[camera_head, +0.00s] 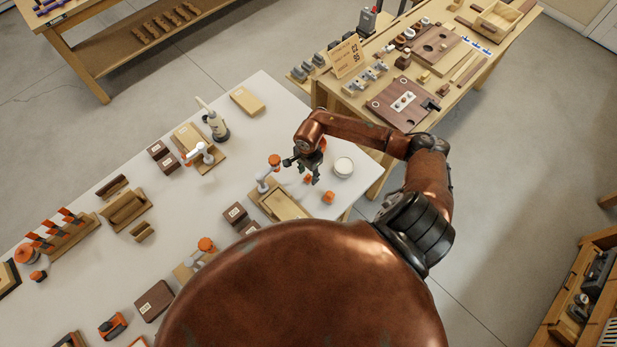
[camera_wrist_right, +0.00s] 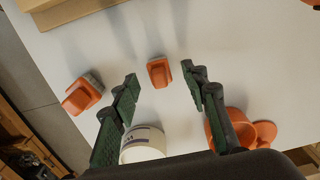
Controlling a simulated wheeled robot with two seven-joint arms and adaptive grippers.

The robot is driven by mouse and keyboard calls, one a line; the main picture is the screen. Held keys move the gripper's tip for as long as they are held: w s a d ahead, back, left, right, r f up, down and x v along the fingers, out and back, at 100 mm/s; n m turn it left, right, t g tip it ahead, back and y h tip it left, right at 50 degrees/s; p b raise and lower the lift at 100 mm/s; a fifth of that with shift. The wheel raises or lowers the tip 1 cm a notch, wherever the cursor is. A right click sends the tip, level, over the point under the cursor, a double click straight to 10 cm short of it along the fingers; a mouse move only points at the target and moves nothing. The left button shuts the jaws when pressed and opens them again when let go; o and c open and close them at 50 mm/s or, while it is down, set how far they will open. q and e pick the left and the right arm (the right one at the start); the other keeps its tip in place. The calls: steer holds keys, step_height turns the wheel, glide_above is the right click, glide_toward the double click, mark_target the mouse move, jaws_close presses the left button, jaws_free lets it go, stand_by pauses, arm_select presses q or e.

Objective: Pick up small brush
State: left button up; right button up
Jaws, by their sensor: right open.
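Two small orange pieces with a grey strip, which look like small brushes, rest on the white table. One small orange piece (camera_wrist_right: 158,73) shows in the right wrist view between and beyond my fingertips, and in the head view (camera_head: 308,179) just below the gripper. The other orange piece (camera_wrist_right: 82,95) is to the left in the wrist view and nearer my body in the head view (camera_head: 328,197). My right gripper (camera_head: 305,168) is open and empty above the table; its fingers (camera_wrist_right: 163,88) are apart. I cannot tell how high it is. My left gripper is not in view.
A white round tub (camera_head: 343,166) stands right of the gripper, close by the fingers in the wrist view (camera_wrist_right: 143,145). An orange cup (camera_wrist_right: 245,130) is near the other finger. A wooden tray (camera_head: 283,205) lies left. The table's right edge is close.

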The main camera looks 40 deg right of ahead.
steer(key=shift+f, duration=1.15)
steer(key=shift+c, duration=0.6)
steer(key=c, duration=0.9)
steer(key=shift+o, duration=0.2)
steer(key=shift+r, duration=0.1)
